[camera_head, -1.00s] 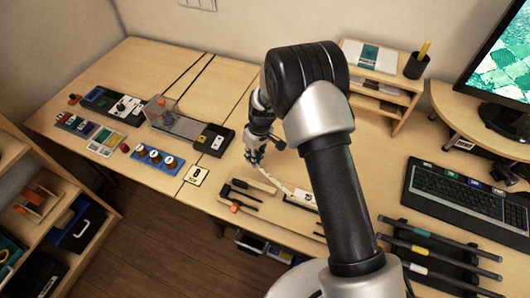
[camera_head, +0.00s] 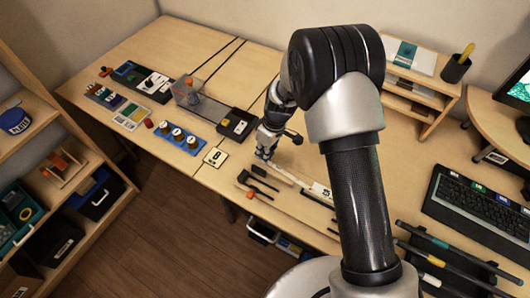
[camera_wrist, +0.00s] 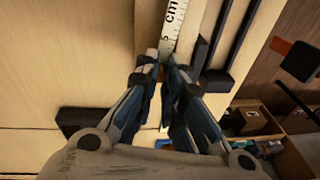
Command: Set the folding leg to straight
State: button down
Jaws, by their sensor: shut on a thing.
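The folding rule, white with a "cm" scale, runs up from my fingertips in the wrist view (camera_wrist: 173,22). In the head view its pale strip (camera_head: 284,174) runs from my gripper toward the lower right, to a wider white part (camera_head: 320,190). My gripper (camera_wrist: 162,68) is shut on the near end of this strip, low over the table. It also shows in the head view (camera_head: 263,156), at the strip's upper left end. My arm hides part of the area to the right. I cannot tell the exact angle at the rule's joint.
Dark tools (camera_head: 262,180) lie just in front of the strip, near the table's front edge. A card marked 8 (camera_head: 215,157) and a black box (camera_head: 237,125) lie to the left. A wooden shelf unit (camera_head: 420,85) stands behind right.

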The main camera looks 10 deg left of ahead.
jog(key=c, duration=1.6)
grip_release()
jog(key=shift+c, duration=0.2)
jog(key=shift+r, duration=0.1)
notch_tip(320, 180, up, 12)
jog(key=d, duration=0.2)
jog(key=shift+w, duration=0.35)
